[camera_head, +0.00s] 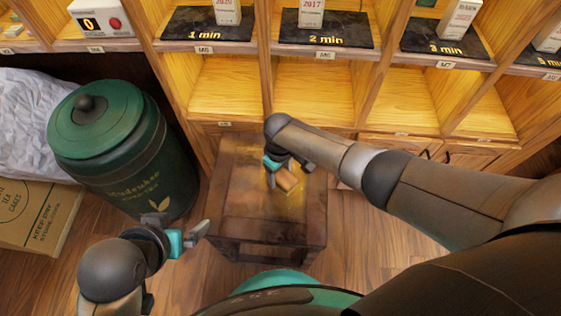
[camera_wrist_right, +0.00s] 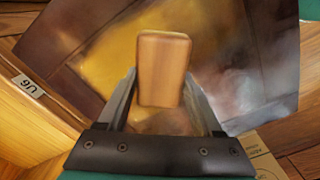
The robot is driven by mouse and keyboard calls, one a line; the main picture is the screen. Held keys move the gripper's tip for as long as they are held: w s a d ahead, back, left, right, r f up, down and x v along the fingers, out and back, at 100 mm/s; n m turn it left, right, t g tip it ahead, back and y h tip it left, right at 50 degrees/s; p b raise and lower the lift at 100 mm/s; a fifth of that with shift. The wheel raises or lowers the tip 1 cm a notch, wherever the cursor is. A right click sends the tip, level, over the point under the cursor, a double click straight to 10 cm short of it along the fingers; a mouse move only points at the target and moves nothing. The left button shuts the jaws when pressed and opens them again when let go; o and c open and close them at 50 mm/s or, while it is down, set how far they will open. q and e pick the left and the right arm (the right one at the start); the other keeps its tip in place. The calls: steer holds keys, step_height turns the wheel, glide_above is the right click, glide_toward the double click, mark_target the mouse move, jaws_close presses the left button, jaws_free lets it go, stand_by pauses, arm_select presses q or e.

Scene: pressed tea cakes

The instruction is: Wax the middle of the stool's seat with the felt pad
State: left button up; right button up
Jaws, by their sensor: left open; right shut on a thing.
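The stool (camera_head: 238,205) has a dark brown square seat and stands on the floor in the middle of the head view. Its seat (camera_wrist_right: 60,45) also fills much of the right wrist view, with a yellowish glossy area and a pale greyish area. My right gripper (camera_head: 287,173) is shut on the felt pad (camera_head: 289,184), whose wooden block (camera_wrist_right: 164,68) shows between the fingers in the right wrist view. The pad is over or on the seat, right of its middle; I cannot tell if it touches. Its felt face is hidden. My left gripper (camera_head: 202,233) is open and empty, left of the stool.
A green lidded canister (camera_head: 135,165) stands close left of the stool. A cardboard box (camera_head: 40,220) with crumpled white paper (camera_head: 35,110) is further left. Wooden shelving (camera_head: 310,90) with labelled black slabs rises behind the stool. Bare floor (camera_head: 345,235) shows to the right.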

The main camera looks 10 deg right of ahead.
mark_target(279, 185)
steer(key=shift+s, duration=0.4)
